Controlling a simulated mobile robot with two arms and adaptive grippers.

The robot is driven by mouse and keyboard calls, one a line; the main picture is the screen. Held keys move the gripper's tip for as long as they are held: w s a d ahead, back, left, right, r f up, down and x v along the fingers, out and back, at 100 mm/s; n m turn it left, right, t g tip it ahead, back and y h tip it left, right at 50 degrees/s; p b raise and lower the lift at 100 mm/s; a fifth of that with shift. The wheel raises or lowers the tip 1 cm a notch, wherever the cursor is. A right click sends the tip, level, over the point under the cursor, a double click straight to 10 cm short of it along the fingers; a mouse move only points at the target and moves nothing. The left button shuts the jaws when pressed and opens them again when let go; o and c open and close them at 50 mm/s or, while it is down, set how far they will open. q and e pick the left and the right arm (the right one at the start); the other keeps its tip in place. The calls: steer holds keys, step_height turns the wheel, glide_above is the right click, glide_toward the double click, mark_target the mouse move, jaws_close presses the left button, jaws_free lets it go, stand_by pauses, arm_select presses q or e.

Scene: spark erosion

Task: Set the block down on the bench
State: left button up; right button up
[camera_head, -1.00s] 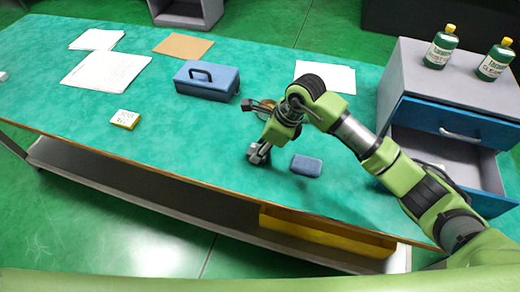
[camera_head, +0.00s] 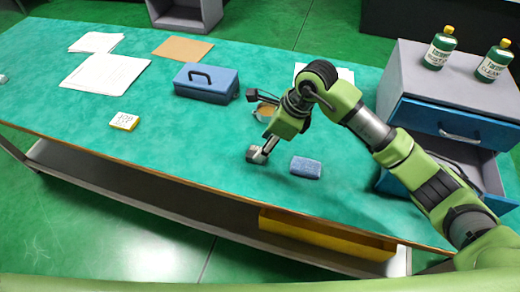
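A small grey block (camera_head: 254,155) is at the lower end of my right gripper (camera_head: 264,149), close above or touching the green bench (camera_head: 205,145); I cannot tell which. The fingers appear shut on the block and partly cover it. They point down and to the left. My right arm comes in from the right side. My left gripper is not in view.
A blue-grey rectangular piece (camera_head: 306,167) lies just right of the gripper. A tan round item (camera_head: 265,112) is partly hidden behind the arm. A blue toolbox (camera_head: 207,82) stands behind. A drawer cabinet (camera_head: 450,85) with green bottles stands right.

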steer(key=v, duration=0.8)
steer(key=shift+b, duration=0.35)
steer(key=shift+a+f, duration=0.1)
